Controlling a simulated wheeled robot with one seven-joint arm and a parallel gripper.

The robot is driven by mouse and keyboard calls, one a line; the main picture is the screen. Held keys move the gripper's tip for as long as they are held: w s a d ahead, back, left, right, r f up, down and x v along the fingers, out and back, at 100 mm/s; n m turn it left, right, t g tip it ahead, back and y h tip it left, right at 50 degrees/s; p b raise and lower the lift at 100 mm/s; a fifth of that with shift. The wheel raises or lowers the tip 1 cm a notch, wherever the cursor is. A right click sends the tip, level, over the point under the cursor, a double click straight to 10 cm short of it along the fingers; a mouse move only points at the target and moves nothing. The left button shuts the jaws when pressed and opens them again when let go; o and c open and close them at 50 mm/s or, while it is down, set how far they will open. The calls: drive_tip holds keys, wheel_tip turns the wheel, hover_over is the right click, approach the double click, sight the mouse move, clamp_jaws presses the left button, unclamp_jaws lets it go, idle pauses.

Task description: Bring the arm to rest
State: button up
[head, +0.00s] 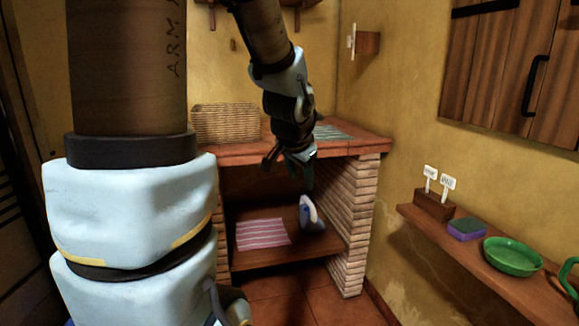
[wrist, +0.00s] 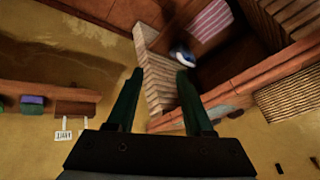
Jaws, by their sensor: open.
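My gripper (head: 291,172) hangs at the end of my bent arm, in front of the brick counter (head: 300,148) in the head view. In the wrist view my gripper (wrist: 160,95) shows two dark green fingers spread apart with nothing between them. The fingers point toward the counter's brick side wall (wrist: 158,85), seen farther off. In the head view my upper arm and its pale casing cover much of the left side.
An iron (head: 311,214) and a striped cloth (head: 263,234) lie on the counter's lower shelf. A wicker basket (head: 226,123) stands on top. The right wall shelf (head: 480,258) holds a green bowl (head: 512,257), a sponge (head: 467,229) and a wooden block with labels (head: 434,204).

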drive_tip(key=s+a+f+n+g+y, duration=0.1)
drive_tip(key=s+a+f+n+g, duration=0.4)
drive_tip(key=s+a+f+n, duration=0.5)
wheel_tip(320, 180, up, 14)
drive_tip(key=s+m+p, duration=0.2)
drive_tip(key=p, duration=1.1)
drive_tip(key=shift+s+d+r+m, duration=0.2)
drive_tip(key=shift+d+r+m, duration=0.1)
drive_tip(key=shift+d, duration=0.1)
